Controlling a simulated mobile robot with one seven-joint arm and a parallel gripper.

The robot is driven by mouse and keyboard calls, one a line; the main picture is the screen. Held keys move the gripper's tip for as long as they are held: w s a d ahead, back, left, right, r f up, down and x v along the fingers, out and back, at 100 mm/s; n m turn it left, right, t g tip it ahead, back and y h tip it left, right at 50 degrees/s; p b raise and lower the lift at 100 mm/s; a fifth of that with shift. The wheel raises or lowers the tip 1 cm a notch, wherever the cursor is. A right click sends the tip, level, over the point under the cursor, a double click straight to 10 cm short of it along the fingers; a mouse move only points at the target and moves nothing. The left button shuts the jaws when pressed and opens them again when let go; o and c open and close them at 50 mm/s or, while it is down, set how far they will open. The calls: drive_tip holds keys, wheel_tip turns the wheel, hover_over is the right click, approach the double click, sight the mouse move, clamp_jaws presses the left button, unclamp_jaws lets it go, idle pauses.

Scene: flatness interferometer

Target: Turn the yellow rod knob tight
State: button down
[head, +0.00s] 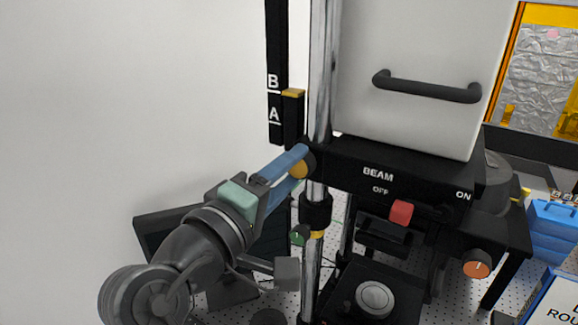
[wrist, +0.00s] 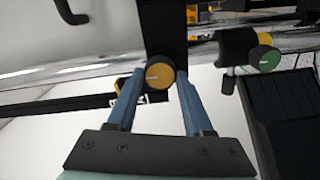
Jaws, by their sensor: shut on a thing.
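The yellow rod knob (head: 301,169) sits on the side of the black carriage, beside the chrome rod (head: 320,105). In the wrist view the knob (wrist: 159,76) shows a pale index line on its face. My gripper (head: 297,160) reaches in from the lower left, its blue fingers shut on the knob. In the wrist view the fingers of my gripper (wrist: 158,80) stand on the knob's left and right sides. The far side of the knob and its shaft are hidden.
A green knob (head: 299,236) is on a collar lower on the rod. The BEAM panel (head: 400,172) has a red switch (head: 401,211). An orange knob (head: 477,270) is at the right. A white housing with a black handle (head: 427,88) stands above. Open space lies left.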

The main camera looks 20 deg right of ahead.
idle(0.3)
drive_tip(key=shift+c, duration=1.5)
unclamp_jaws()
drive_tip(key=b+v, duration=0.6)
drive_tip(key=v, duration=0.7)
